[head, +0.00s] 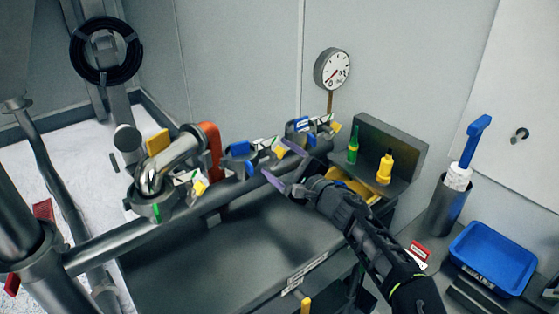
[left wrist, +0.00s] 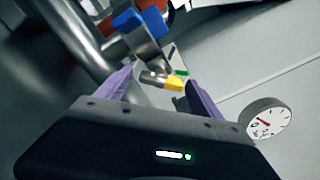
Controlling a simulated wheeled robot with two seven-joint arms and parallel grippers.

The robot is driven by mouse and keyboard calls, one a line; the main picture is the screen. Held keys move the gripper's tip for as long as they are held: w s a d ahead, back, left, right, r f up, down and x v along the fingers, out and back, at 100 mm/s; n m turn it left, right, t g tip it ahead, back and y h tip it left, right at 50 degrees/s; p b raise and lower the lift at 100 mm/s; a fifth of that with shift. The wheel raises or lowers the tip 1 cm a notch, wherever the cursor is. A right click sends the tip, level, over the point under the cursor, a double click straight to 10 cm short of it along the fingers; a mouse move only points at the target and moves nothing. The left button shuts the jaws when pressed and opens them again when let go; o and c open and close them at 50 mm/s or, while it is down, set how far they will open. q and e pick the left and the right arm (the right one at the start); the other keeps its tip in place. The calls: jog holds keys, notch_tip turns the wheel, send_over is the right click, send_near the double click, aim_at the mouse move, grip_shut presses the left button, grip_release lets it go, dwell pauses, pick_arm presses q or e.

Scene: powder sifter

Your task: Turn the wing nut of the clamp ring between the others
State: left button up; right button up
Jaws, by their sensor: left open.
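Several clamp rings sit along a dark pipe. The middle clamp ring (head: 238,152) has a blue part, and its small pale wing nut area (head: 266,144) is near my fingers. My left gripper (head: 277,158) is open, its two purple fingers pointing at that area. In the left wrist view, a metal clamp with a blue part (left wrist: 150,22) and a yellow-and-green-tipped piece (left wrist: 172,84) show between the spread fingers (left wrist: 160,88). I cannot tell whether the fingers touch it. Another ring (head: 150,205) is at the left, another (head: 300,128) at the right. My right gripper is not in view.
A round gauge (head: 332,69) is on the wall behind. A blue tray (head: 493,257) and a dark cylinder (head: 445,207) with a blue-handled brush (head: 474,140) stand at right.

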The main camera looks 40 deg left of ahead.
pick_arm(q)
jog(key=b+v, duration=0.1)
jog(key=v, duration=0.6)
jog(key=shift+d, duration=0.4)
jog(key=shift+s, duration=0.15)
